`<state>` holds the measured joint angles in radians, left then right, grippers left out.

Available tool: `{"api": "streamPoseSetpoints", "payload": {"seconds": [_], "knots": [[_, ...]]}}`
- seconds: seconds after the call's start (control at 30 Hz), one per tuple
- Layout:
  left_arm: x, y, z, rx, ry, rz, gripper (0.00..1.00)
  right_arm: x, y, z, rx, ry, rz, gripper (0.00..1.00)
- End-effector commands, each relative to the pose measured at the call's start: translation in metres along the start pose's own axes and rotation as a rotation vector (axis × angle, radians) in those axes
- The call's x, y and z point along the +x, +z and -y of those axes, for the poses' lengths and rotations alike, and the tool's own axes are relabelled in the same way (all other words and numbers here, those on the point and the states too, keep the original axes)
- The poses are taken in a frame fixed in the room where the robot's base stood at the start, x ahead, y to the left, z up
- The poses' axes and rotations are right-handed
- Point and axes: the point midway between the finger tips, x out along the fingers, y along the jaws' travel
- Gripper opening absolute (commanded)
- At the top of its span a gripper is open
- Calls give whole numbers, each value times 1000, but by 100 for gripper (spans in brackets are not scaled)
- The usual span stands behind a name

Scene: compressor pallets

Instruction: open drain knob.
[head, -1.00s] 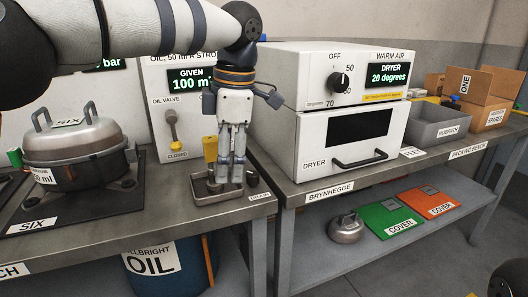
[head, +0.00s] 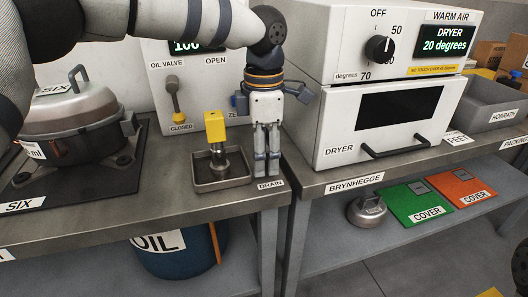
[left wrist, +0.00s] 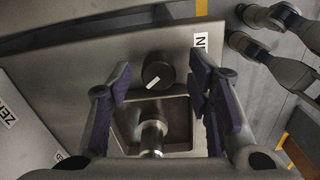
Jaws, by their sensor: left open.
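The drain knob (left wrist: 157,72) is a dark round knob with a white pointer mark, seen in the left wrist view beside the metal drain tray (head: 222,183). The drain label (head: 270,184) is at the bench's front edge, and part of it shows in the left wrist view (left wrist: 201,42). My left gripper (head: 267,172) points down just right of the tray. In the left wrist view its open fingers (left wrist: 160,90) stand either side of the knob, apparently not touching it. In the head view the gripper hides the knob.
A yellow-topped fitting (head: 215,126) stands in the tray, close to my left gripper. The oil valve lever (head: 174,98) is on the panel behind. The dryer (head: 385,115) stands to the right and a lidded pot (head: 76,125) to the left.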

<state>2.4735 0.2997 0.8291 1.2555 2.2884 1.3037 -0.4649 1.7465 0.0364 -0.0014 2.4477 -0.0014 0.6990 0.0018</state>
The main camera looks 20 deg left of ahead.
Motion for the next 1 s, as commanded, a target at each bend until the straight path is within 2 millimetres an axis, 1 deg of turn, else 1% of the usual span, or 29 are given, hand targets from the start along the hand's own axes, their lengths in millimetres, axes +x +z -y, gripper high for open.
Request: {"api": "streamPoseSetpoints", "payload": {"seconds": [0.23, 0.43, 0.77, 1.0], "knots": [[1, 0, 0, 0, 1, 0, 46, 0, 0, 0, 0, 0, -1, 0], [1, 0, 0, 1, 1, 0, 1, 0, 0, 0, 0, 0, -1, 0], [-1, 0, 0, -27, 2, 1, 0, -4, -2, 0, 0, -1, -10, 0], [-4, 0, 0, -161, 6, 4, 0, -18, -9, 0, 1, -2, -48, 0]]}}
